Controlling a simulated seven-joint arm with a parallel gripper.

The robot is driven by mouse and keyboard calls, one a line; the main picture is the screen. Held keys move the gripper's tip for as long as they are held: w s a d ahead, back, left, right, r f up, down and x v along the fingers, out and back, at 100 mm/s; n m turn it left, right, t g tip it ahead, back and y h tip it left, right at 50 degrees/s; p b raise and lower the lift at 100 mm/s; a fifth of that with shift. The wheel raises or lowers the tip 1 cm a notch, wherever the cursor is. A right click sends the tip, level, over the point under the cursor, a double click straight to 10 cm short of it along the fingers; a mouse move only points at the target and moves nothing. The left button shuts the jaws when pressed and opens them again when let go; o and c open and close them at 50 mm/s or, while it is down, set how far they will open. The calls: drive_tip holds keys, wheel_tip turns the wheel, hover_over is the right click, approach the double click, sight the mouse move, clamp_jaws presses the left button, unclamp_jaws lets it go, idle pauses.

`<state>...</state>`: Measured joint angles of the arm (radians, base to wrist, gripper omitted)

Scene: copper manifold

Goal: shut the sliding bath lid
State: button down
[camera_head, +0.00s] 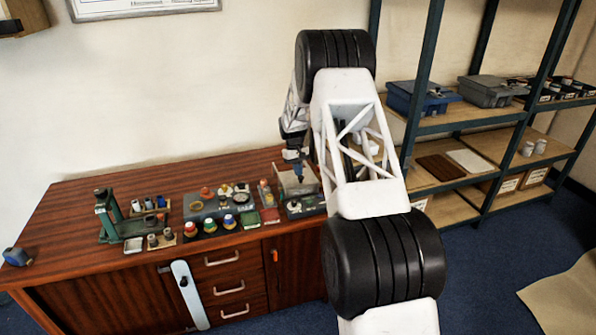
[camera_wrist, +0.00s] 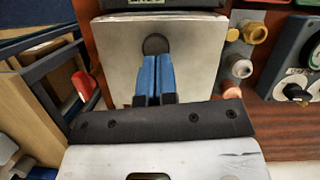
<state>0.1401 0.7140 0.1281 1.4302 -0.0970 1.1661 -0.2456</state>
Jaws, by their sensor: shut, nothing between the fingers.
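The sliding bath lid (camera_wrist: 115,62) shows in the wrist view as a flat, pale grey metal plate with a dark round knob (camera_wrist: 155,43) near its far edge. My gripper (camera_wrist: 157,60) has its two blue fingers shut together and empty. Its tips lie over the plate just below the knob in the picture; I cannot tell whether they touch it. In the head view my gripper (camera_head: 298,172) points down at the bath unit (camera_head: 297,187) at the right end of the bench. The unit is small there and partly hidden by my arm, so how far the lid is open is unclear.
Brass and copper fittings (camera_wrist: 252,32) stand close to the right of the plate. A dark panel with a dial (camera_wrist: 292,90) is farther right. The wooden bench (camera_head: 90,215) also carries a green press (camera_head: 108,215) and several coloured jars. Shelving (camera_head: 470,125) stands behind to the right.

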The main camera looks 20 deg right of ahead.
sight(296, 177)
drive_tip(key=shift+f, duration=0.15)
drive_tip(key=shift+w+a, duration=0.1)
drive_tip(key=shift+w, duration=0.45)
drive_tip(key=w, duration=0.3)
drive_tip(key=shift+a+r, duration=0.2)
drive_tip(key=shift+r, duration=0.2)
drive_tip(key=v, duration=1)
drive_tip(key=shift+s+r, duration=0.1)
drive_tip(key=shift+w, duration=0.75)
